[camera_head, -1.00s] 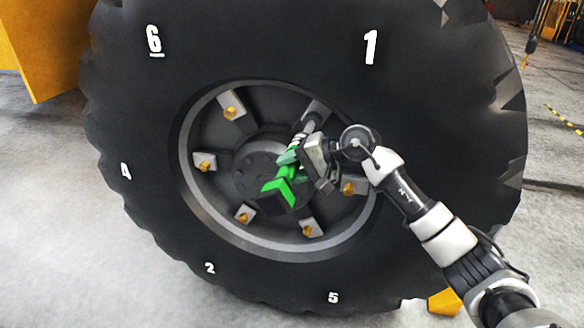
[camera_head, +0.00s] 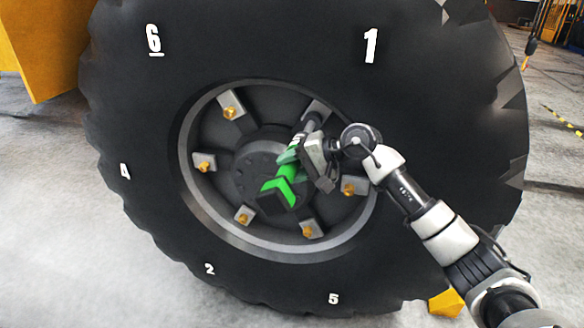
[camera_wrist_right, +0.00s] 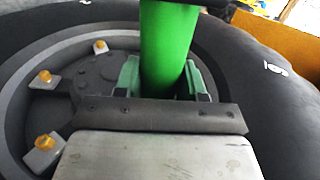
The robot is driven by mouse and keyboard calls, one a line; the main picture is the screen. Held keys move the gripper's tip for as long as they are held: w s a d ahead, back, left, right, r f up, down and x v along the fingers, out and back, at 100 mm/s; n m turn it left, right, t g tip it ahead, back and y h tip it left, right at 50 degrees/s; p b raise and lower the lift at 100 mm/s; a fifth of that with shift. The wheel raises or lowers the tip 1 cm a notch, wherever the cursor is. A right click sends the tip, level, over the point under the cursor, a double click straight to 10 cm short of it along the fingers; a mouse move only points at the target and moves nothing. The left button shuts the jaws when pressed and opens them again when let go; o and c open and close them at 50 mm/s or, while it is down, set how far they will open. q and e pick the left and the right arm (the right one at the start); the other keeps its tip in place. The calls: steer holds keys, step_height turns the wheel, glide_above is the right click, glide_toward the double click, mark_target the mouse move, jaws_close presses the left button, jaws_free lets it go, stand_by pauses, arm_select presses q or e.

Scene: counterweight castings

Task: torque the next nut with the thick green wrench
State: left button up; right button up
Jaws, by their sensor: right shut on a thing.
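The thick green wrench (camera_head: 288,174) lies across the wheel hub in the head view. Its dark far end reaches up to the bracket at the upper right of the rim, nearest the painted 1, and the nut there is hidden. A bright green chevron end points down left over the hub. My right gripper (camera_head: 300,157) is shut around the green shaft. In the wrist view the green shaft (camera_wrist_right: 168,45) stands between the fingers of my right gripper (camera_wrist_right: 165,82). My left gripper is in neither view.
Several yellow nuts sit on brackets around the rim, among them one at upper left (camera_head: 230,112), one at right (camera_head: 348,188) and one at bottom (camera_head: 309,231). The big black tire (camera_head: 420,110) carries painted numbers. A yellow body (camera_head: 42,45) stands at upper left.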

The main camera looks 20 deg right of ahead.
mark_target(291, 184)
steer(key=shift+r, duration=0.2)
steer(key=shift+s+a+b, duration=0.25)
steer(key=shift+s+a, duration=0.45)
steer(key=shift+s, duration=0.35)
steer(key=shift+s+a+b, duration=0.2)
steer(key=shift+s+a, duration=0.5)
steer(key=shift+s, duration=0.35)
steer(key=shift+s+a+b, duration=0.25)
steer(key=shift+s+a, duration=0.45)
steer(key=shift+s, duration=0.35)
